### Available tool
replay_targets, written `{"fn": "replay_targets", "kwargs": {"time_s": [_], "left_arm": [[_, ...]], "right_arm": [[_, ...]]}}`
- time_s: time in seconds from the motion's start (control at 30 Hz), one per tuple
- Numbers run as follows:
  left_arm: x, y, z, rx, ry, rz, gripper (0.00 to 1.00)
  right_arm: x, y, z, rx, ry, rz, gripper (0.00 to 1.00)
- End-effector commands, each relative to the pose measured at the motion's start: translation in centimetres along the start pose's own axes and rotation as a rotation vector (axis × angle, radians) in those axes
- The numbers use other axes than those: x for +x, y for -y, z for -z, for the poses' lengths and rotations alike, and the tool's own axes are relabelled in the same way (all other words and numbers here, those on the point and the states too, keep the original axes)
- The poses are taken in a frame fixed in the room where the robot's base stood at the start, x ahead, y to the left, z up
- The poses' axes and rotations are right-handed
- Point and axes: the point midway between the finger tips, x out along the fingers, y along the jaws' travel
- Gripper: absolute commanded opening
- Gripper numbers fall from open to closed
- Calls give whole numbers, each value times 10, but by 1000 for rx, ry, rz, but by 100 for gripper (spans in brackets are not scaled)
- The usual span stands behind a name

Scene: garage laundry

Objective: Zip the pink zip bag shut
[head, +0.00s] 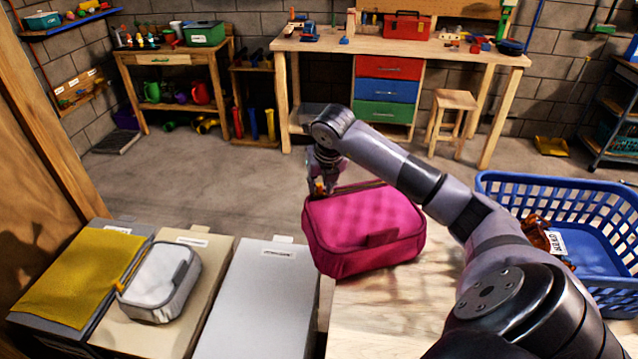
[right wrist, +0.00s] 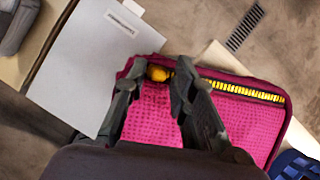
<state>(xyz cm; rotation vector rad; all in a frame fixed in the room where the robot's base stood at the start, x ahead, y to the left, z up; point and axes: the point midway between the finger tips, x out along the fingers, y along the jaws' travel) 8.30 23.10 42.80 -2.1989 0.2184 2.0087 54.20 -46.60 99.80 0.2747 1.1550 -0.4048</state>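The pink zip bag (head: 365,228) sits at the left end of the wooden table in the head view. In the right wrist view the bag (right wrist: 245,125) lies below my gripper. A yellow zip track (right wrist: 243,91) runs along its edge to the right of my fingers. An orange-yellow zip pull (right wrist: 158,73) is at the bag's left corner. My right gripper (head: 320,187) is at that far left corner. In the wrist view my right gripper (right wrist: 158,70) is open with the pull between its fingertips; firm contact does not show. My left gripper is not in view.
A blue laundry basket (head: 500,185) stands to the right on the wooden table (head: 375,320). Left of the bag are a pale grey lidded box (head: 262,300), a grey pouch (head: 160,283) and a yellow cloth (head: 85,280). A workbench (head: 400,45) is far behind.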

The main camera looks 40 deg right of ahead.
Motion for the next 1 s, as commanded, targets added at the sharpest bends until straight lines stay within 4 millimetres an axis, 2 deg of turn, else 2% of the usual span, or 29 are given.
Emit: {"fn": "replay_targets", "kwargs": {"time_s": [0.03,0.13,0.37,0.47,0.57,0.8,1.0], "left_arm": [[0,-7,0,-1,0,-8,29],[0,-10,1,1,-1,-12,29],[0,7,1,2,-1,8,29],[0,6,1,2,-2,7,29],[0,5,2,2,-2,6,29],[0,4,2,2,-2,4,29],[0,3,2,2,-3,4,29]], "right_arm": [[0,-1,0,-1,0,-1,30],[0,-1,0,-1,0,-1,33],[0,-1,0,-1,0,-1,33],[-6,-1,0,-2,2,-1,33],[-20,-1,-1,-2,3,-2,33],[-72,-1,-1,-3,5,-1,33],[-105,-2,-1,-2,3,-2,33]]}}
